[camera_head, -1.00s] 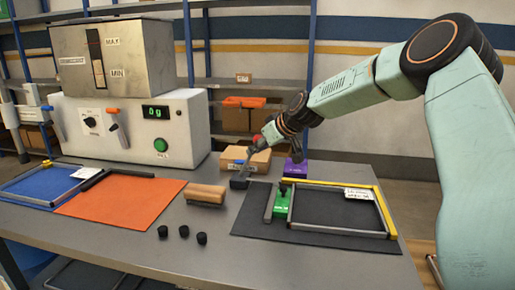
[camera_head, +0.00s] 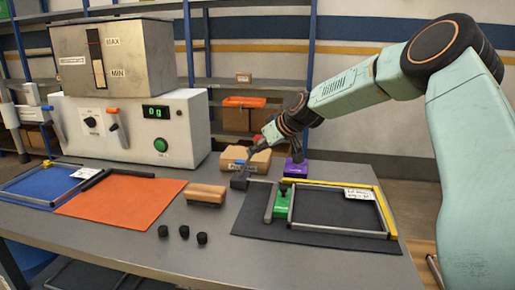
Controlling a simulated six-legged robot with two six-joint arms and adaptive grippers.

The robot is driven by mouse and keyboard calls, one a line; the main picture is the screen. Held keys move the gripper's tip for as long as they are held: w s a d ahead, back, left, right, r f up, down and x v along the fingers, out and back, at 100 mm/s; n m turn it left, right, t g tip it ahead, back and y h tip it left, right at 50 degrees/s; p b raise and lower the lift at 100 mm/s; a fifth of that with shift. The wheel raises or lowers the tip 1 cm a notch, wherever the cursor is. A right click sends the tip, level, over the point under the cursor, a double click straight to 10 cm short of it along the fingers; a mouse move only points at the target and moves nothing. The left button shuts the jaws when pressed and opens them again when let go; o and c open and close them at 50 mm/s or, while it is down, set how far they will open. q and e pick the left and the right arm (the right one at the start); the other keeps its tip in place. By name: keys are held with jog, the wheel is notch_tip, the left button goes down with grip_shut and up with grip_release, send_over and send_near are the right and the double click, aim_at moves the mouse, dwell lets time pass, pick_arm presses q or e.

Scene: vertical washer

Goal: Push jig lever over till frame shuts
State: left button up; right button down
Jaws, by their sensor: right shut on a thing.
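The jig frame (camera_head: 335,231) lies on a dark mat at the table's right, with grey bars and a yellow bar along its back and right sides. A green block (camera_head: 282,204) with a black knob is at its left side, beside a loose-looking grey bar (camera_head: 269,203). My left gripper is not in view.
A purple block (camera_head: 297,168) and a cardboard box (camera_head: 245,161) stand behind the mat. A wooden-topped block (camera_head: 206,194) and several black caps (camera_head: 184,231) lie left of it. An orange mat (camera_head: 120,200) and a dispenser machine (camera_head: 135,125) are further left.

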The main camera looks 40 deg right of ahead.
jog(key=shift+w+d+r, duration=0.1)
jog(key=shift+d+r, duration=0.05)
jog(key=shift+d, duration=0.15)
jog(key=c, duration=1.5)
grip_release()
jog(key=o, duration=0.4)
jog(key=shift+d+f, duration=0.2)
jog(key=shift+f, duration=0.05)
jog(key=shift+a+r, duration=0.15)
jog(key=shift+a, duration=0.15)
jog(key=shift+s+d+r, duration=0.2)
jog(key=shift+s, duration=0.15)
jog(key=v, duration=0.6)
jog(key=shift+s+r, duration=0.2)
jog(key=shift+r, duration=0.05)
jog(key=shift+a, duration=0.15)
jog(key=shift+f, duration=0.1)
